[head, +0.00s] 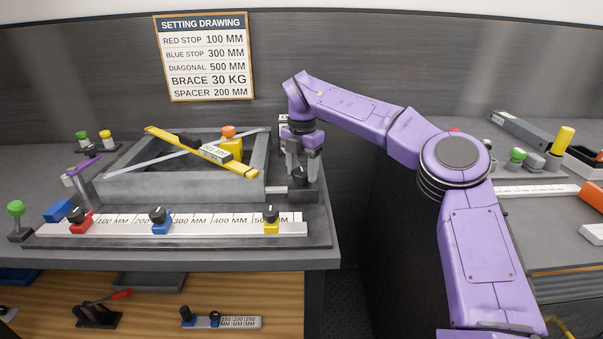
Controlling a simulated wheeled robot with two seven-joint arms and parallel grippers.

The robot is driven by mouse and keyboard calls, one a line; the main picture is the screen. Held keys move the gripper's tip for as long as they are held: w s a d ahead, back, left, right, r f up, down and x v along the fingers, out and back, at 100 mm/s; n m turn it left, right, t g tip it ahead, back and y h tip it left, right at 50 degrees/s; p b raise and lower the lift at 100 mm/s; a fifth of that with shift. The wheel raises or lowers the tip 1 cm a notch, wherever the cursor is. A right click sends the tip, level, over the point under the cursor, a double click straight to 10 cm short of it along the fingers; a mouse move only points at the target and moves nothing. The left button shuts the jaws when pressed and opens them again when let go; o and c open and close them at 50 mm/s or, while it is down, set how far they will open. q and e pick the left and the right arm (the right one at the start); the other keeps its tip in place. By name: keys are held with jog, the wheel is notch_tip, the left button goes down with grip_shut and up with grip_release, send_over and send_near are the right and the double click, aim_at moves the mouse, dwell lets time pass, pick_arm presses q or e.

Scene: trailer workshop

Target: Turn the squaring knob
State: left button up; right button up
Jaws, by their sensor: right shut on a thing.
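My right gripper (303,168) comes in from the right and points down at the right end of the grey frame fixture. It is shut on a dark knob (300,178), which I take to be the squaring knob. The fingers hide much of the knob, so its turn angle cannot be read. A short metal rod (276,189) lies between the knob's mount and the grey frame (180,186). My left gripper is not in view.
A yellow bar (190,148) crosses a diagonal strip on the frame. In front is a scale rail (190,229) with red (81,224), blue (161,225) and yellow (271,224) stops. A setting drawing (205,57) hangs behind. A gap separates the right-hand bench.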

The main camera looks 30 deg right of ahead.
aim_at(303, 171)
jog(key=shift+d+m, duration=0.1)
jog(key=shift+m, duration=0.2)
jog(key=o, duration=0.8)
jog(key=shift+o, duration=1.2)
jog(key=shift+d+f, duration=0.1)
notch_tip(303, 171, up, 10)
jog(key=p, duration=0.2)
jog(key=shift+r, duration=0.25)
jog(key=shift+w, duration=0.1)
